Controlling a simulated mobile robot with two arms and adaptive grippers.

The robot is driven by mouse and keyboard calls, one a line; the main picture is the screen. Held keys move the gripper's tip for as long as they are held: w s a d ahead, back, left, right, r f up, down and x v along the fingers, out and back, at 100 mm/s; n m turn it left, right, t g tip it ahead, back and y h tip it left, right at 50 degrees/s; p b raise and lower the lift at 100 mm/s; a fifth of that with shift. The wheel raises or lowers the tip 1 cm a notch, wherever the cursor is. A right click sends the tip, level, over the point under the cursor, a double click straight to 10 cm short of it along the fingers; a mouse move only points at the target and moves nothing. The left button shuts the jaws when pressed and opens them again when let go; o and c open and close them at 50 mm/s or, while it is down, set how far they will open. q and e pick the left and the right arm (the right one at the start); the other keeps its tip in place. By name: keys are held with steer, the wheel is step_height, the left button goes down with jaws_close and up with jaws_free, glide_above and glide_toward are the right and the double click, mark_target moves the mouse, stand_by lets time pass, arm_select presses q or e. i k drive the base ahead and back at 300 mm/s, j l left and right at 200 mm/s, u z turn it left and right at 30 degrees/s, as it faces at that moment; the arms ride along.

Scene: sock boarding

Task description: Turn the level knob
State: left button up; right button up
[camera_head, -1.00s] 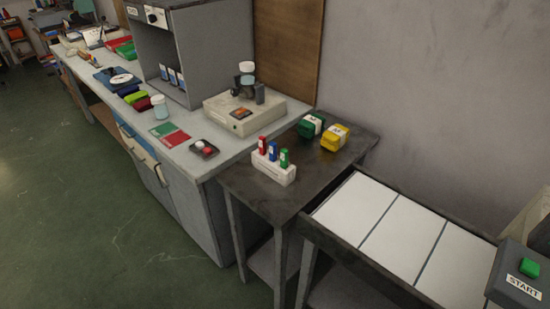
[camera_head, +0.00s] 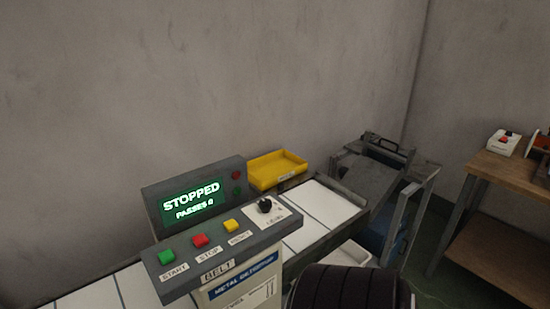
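The level knob (camera_head: 265,206) is a small black knob on a white plate marked LEVEL, at the right end of the belt control panel. Left of it on the same panel are a yellow button (camera_head: 231,226), a red STOP button (camera_head: 200,240) and a green START button (camera_head: 166,257). Neither of my grippers is in view, and nothing touches the knob.
A yellow tray (camera_head: 277,171) sits behind the conveyor belt (camera_head: 322,205), whose visible white sections are bare. A grey metal frame (camera_head: 417,195) stands at the belt's right end. A wooden table (camera_head: 505,176) with a small white box (camera_head: 502,144) is at the far right.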

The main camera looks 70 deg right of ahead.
mark_target(266, 205)
steer(key=z, duration=1.75)
